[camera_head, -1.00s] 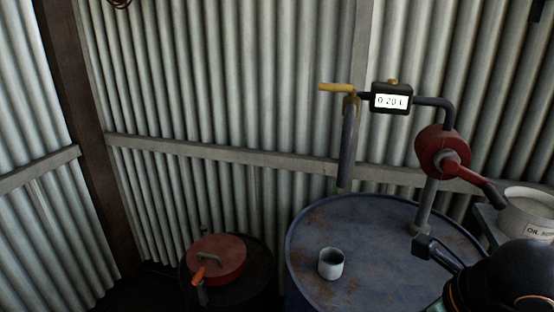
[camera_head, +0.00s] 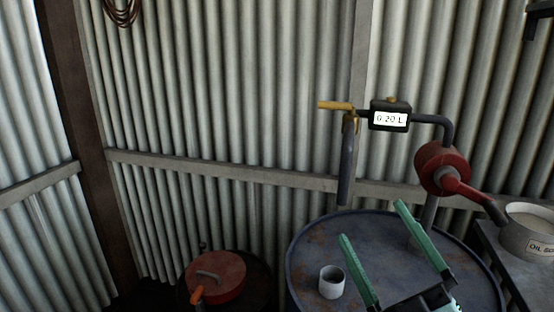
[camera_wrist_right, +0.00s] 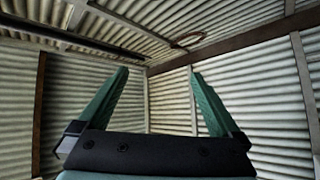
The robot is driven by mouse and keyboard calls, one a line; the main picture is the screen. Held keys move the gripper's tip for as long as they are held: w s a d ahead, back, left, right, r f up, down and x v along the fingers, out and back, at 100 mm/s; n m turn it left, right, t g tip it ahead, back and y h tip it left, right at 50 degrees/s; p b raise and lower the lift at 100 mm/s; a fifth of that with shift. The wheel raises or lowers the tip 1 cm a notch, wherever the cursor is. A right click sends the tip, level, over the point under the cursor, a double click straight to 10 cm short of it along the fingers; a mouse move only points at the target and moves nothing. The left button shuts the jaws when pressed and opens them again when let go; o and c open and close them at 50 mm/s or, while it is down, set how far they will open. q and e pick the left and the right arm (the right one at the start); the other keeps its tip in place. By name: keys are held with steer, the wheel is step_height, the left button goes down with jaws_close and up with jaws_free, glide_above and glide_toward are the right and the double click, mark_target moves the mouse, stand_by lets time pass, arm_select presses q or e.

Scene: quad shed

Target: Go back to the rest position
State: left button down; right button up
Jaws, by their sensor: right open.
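My right gripper (camera_head: 372,221) is in the lower right of the head view, in front of the blue drum. Its two green fingers are spread apart and point up, with nothing between them. In the right wrist view the open fingers (camera_wrist_right: 158,82) frame only corrugated wall and roof. My left gripper does not show.
A grey cup (camera_head: 332,283) stands on the rusty blue drum (camera_head: 305,255), left of my right gripper. A red crank pump (camera_head: 440,166) with a meter (camera_head: 390,118) reading 0.20 L rises behind. A white oil bucket (camera_head: 528,235) is at right, a red-lidded container (camera_head: 220,272) lower left.

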steer(key=d+f+m+g+h, duration=0.4)
steer(key=d+f+m+h, duration=0.15)
steer(key=f, duration=0.55)
steer(key=d+f+m+g+h, duration=0.4)
steer(key=f+m+h, duration=0.2)
steer(key=f, duration=0.6)
steer(key=s+a+f+m+g+y, duration=0.1)
steer(key=s+a+f+g+y, duration=0.1)
steer(key=s+f+g, duration=1.2)
steer(key=a+f+t+y, duration=0.2)
steer(key=a+f+t, duration=0.2)
steer(key=f+t, duration=0.5)
step_height(320, 180, down, 3)
steer(key=shift+w+r, duration=0.1)
steer(key=shift+w, duration=0.3)
